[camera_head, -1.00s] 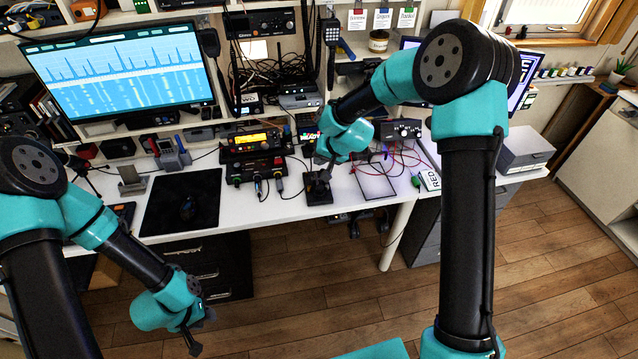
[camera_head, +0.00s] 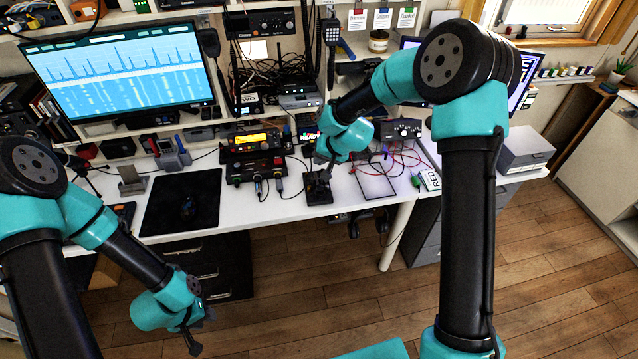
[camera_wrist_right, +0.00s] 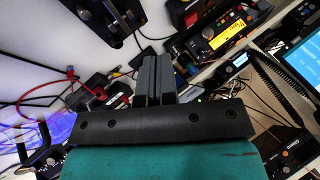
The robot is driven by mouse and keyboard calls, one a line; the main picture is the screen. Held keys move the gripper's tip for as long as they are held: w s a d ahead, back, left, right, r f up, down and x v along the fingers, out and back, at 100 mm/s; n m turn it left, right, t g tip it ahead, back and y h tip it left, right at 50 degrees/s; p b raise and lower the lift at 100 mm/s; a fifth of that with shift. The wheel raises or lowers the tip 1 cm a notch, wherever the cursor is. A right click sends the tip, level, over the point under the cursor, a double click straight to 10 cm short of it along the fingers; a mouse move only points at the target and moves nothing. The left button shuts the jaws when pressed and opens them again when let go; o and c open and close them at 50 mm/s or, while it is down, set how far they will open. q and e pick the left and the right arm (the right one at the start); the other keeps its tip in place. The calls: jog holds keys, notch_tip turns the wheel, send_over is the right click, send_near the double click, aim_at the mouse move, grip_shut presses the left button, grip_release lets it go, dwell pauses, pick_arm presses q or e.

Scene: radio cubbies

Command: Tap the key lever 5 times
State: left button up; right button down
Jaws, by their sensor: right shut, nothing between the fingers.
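The black key lever on its dark base (camera_head: 317,192) stands near the front edge of the white desk in the head view. In the right wrist view a black device that looks like its base (camera_wrist_right: 103,18) shows at the top left. My right gripper (camera_head: 325,175) points down just above the key. I cannot tell whether the fingertips touch the lever. In the wrist view the right gripper's fingers (camera_wrist_right: 155,80) are together with nothing between them. My left gripper (camera_head: 197,335) hangs low in front of the desk, away from the key; its finger gap is unclear.
A radio with an orange display (camera_head: 252,143) and a black box below it stand left of the key. A black mat (camera_head: 180,215) with a mouse lies further left. Red cables and a thin black frame (camera_head: 375,185) lie to the right. The floor in front is clear.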

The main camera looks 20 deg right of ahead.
jog(key=r, duration=0.3)
jog(key=shift+w+r, duration=0.3)
jog(key=shift+s+a+f, duration=0.1)
jog(key=shift+s+f, duration=0.2)
jog(key=shift+f, duration=1.15)
jog(key=shift+s+d+f, duration=0.1)
jog(key=shift+s+f, duration=0.2)
jog(key=shift+f, duration=1.1)
jog(key=shift+s+a+f, duration=0.1)
jog(key=shift+s+f, duration=0.2)
jog(key=shift+f, duration=1.15)
jog(key=shift+f, duration=0.1)
jog(key=shift+s+f, duration=0.1)
jog(key=shift+f, duration=0.2)
jog(key=shift+s+f, duration=0.1)
jog(key=shift+f, duration=0.35)
jog(key=shift+r, duration=0.85)
